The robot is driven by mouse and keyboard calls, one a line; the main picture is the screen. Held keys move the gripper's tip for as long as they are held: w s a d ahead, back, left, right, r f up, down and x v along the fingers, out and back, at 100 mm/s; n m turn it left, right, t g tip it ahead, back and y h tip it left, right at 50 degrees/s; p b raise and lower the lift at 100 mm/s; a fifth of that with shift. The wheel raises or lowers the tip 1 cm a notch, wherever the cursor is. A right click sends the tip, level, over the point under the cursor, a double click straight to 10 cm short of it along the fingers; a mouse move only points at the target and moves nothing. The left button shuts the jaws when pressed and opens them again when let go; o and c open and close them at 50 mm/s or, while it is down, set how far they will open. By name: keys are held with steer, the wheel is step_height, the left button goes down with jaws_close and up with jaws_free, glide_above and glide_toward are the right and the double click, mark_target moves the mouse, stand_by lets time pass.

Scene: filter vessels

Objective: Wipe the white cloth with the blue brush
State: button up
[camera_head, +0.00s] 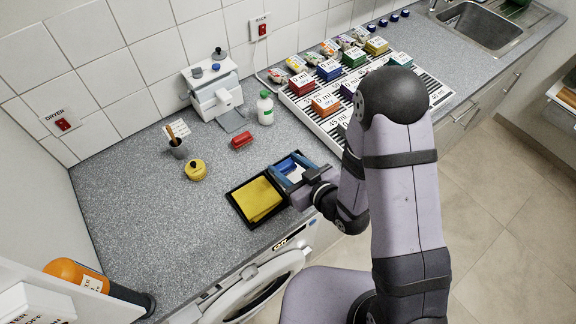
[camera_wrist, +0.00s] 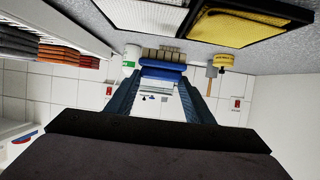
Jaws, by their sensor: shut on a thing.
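My gripper (camera_wrist: 160,95) is shut on the blue brush (camera_wrist: 163,71), which lies across between the fingertips with its tan bristles toward the counter. In the head view, my gripper (camera_head: 288,176) is over the black tray beside the yellow cloth (camera_head: 257,199). The white cloth (camera_wrist: 145,15) lies in its black-rimmed tray at the top of the wrist view, with the yellow cloth (camera_wrist: 240,28) to its right. In the head view my gripper covers much of the white cloth. I cannot tell whether the bristles touch it.
A yellow pot (camera_head: 196,171), a red block (camera_head: 242,141) and a white bottle (camera_head: 265,108) stand behind the trays. The striped board (camera_head: 333,124) with coloured blocks is to the right. The counter's left part (camera_head: 125,215) is clear.

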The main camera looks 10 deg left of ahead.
steer(key=shift+r+p, duration=1.4)
steer(key=shift+r, duration=0.7)
